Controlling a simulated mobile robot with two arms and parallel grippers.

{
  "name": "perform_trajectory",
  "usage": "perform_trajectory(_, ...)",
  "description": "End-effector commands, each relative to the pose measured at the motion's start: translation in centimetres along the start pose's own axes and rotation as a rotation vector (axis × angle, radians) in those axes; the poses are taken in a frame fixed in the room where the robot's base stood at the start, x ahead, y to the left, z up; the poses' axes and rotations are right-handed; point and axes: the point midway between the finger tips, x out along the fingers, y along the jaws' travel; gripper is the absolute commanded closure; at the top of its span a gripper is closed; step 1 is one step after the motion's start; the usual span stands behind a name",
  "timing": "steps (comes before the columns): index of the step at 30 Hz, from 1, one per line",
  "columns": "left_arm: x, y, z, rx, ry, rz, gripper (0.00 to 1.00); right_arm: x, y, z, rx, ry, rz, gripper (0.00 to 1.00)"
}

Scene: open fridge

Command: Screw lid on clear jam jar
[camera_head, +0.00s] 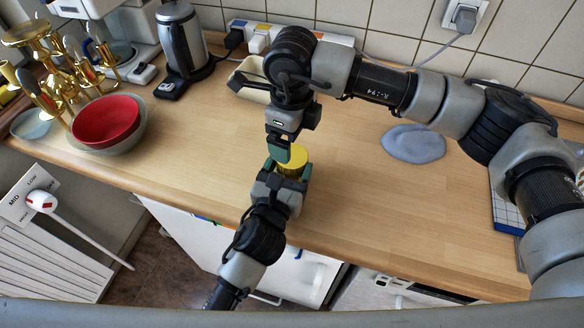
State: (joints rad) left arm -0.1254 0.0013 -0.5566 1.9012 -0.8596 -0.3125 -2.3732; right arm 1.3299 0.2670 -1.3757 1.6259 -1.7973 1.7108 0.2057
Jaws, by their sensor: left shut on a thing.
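A round yellow lid (293,163) shows near the middle of the counter, between my two grippers. The clear jam jar's body is hidden or too small to make out. My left gripper (287,173) comes from below, with its green fingertips on either side of the spot just under the lid. It is shut, apparently on the jar. My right gripper (280,148) points down from above, its green fingertips at the lid's back left edge. I cannot tell whether they touch the lid or how far apart they are.
The wooden counter (200,140) is clear to the left and right of the grippers. A red bowl (105,118), golden utensils (45,75) and a kettle (182,45) stand at the left.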

Motion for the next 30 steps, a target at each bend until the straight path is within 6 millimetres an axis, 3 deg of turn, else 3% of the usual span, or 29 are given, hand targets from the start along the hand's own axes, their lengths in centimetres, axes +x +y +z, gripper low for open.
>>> perform_trajectory(5,0.0,0.0,0.0,0.000,0.001,0.001,0.96,-1.7,0.0,0.0,-0.134,-0.001,-0.001,0.11)
perform_trajectory(16,0.0,0.0,0.0,0.000,0.001,0.001,0.96,-1.4,0.0,0.0,-0.143,0.000,0.001,0.11)
perform_trajectory(30,0.0,0.0,0.0,0.001,0.000,0.001,0.96,5.0,0.0,0.0,-0.141,0.001,0.002,0.11)
